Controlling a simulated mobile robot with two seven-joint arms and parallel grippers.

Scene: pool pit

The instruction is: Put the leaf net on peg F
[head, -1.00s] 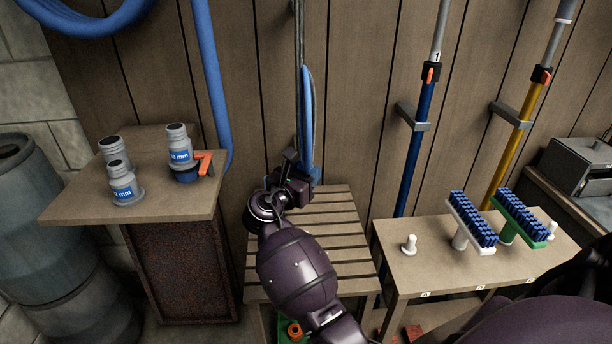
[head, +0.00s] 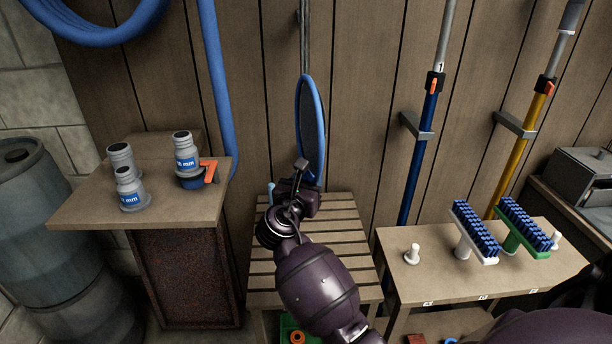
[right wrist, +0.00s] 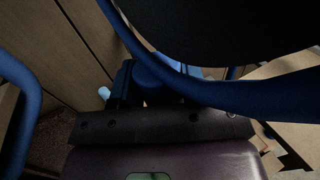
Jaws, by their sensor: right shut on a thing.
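The leaf net (head: 313,128), a dark mesh in a blue oval rim, stands upright and nearly edge-on above the slatted bench. My right gripper (head: 303,186) is shut on it at the lower end of the rim. In the right wrist view the blue rim and dark mesh of the net (right wrist: 215,93) fill the top, just past the jaws. A bare white peg (head: 412,254) stands at the left of the peg bench, and another (head: 555,240) at its right end. The small front labels are hard to read, so I cannot tell which is peg F. My left gripper is not in view.
A white brush (head: 475,232) and a green brush (head: 524,228) stand on the peg bench (head: 440,280) between the bare pegs. Blue and yellow poles (head: 424,140) rise behind it. Grey fittings (head: 128,190) stand on the left table. The slatted bench (head: 340,222) is mostly clear.

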